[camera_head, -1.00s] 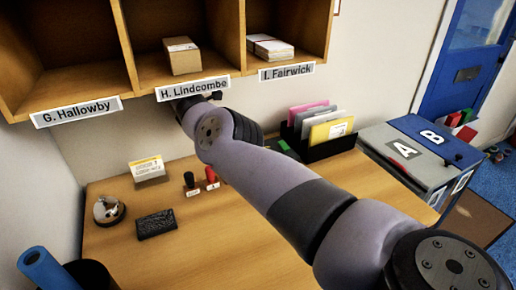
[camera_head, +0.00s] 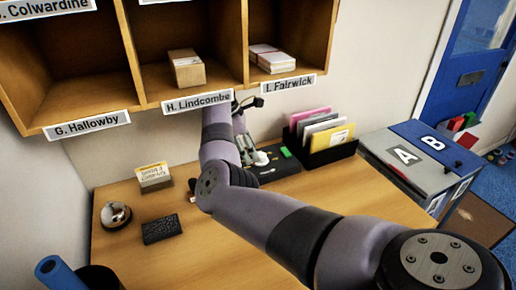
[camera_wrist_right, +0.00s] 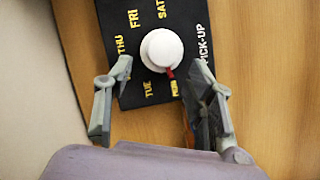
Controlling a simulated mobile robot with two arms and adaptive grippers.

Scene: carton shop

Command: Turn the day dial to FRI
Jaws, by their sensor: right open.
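The day dial is a black panel (camera_wrist_right: 118,32) with yellow day words and a white round knob (camera_wrist_right: 161,50) in the right wrist view. The knob's red pointer (camera_wrist_right: 169,73) points toward the MON label (camera_wrist_right: 174,88). FRI (camera_wrist_right: 133,19) lies at the knob's upper left, between THU and SAT. My right gripper (camera_wrist_right: 156,76) is open, its fingers apart at the near side of the knob, with nothing between them. In the head view the right gripper (camera_head: 258,155) is low over the table's back, partly hidden by my arm. My left gripper is out of view.
The wooden table (camera_head: 245,250) is mostly bare in front. Pigeonholes (camera_head: 110,60) overhang its back. A black file rack (camera_head: 328,152) stands right of the gripper. A card stand (camera_head: 155,177), a bell (camera_head: 115,215) and a black pad (camera_head: 161,226) are left.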

